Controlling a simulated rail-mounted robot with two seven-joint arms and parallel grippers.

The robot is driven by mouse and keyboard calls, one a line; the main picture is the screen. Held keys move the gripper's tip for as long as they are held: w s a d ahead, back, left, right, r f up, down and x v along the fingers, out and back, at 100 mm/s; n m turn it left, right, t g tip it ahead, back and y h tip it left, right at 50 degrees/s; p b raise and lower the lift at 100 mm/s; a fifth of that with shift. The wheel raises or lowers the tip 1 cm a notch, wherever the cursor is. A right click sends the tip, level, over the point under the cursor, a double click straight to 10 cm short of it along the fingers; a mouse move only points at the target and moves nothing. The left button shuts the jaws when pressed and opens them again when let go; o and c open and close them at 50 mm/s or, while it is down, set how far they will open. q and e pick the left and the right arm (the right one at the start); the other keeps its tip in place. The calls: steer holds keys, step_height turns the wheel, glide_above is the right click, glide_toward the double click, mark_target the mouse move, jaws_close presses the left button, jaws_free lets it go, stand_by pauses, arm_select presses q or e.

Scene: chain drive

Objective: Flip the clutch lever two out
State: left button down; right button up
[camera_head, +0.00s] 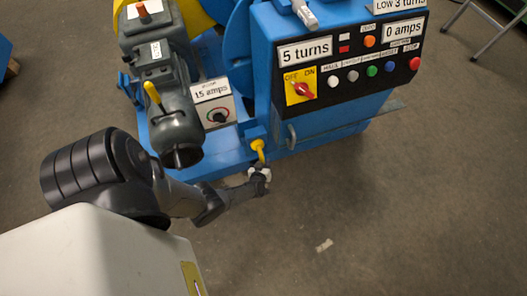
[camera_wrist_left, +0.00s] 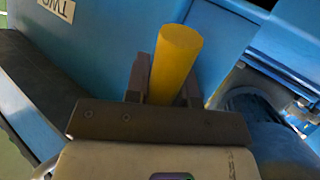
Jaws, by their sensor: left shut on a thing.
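The clutch lever two is a yellow handle (camera_head: 258,148) low on the front of the blue machine, right of the amps box. In the left wrist view the yellow lever (camera_wrist_left: 177,62) stands between the two fingers, its rounded end toward the camera. A white label reading "TWO" (camera_wrist_left: 58,8) shows upside down on the blue housing beside it. My left gripper (camera_head: 260,176) reaches in from the left and is shut on the yellow lever; it also shows in the left wrist view (camera_wrist_left: 165,92). The lever's base is partly hidden by the gripper. My right gripper is out of view.
A second yellow lever (camera_head: 152,95) is on the grey motor housing (camera_head: 160,60) at left. A small box reads 15 amps (camera_head: 213,105). The black control panel (camera_head: 350,60) is at upper right. The floor (camera_head: 400,210) in front is mostly clear.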

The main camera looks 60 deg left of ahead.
arm_select(q)
steer(key=r+h+p, duration=0.1)
steer(key=p, duration=0.1)
steer(key=d+r+n+h+p, duration=0.1)
steer(key=r+h+p, duration=0.1)
steer(key=p, duration=0.1)
steer(key=d+r+n+g+h+p, duration=0.1)
steer(key=p, duration=0.1)
steer(key=shift+s+d+r+p, duration=0.1)
steer(key=shift+d+r+p, duration=0.15)
steer(key=shift+r+p, duration=0.1)
steer(key=shift+d+r+n+g+h+p, duration=0.2)
steer(key=shift+r+h+p, duration=0.25)
steer(key=shift+h+p, duration=0.3)
steer(key=shift+d+r+n+g+h+p, duration=0.1)
steer(key=shift+r+n+g+h+p, duration=0.1)
steer(key=shift+r+h+p, duration=0.35)
steer(key=shift+f, duration=0.1)
steer(key=shift+h, duration=0.3)
steer(key=c, duration=1)
jaws_free()
steer(key=shift+s+p, duration=0.1)
steer(key=shift+p, duration=0.2)
steer(key=shift+p+v, duration=5.55)
steer(key=shift+v, duration=1.35)
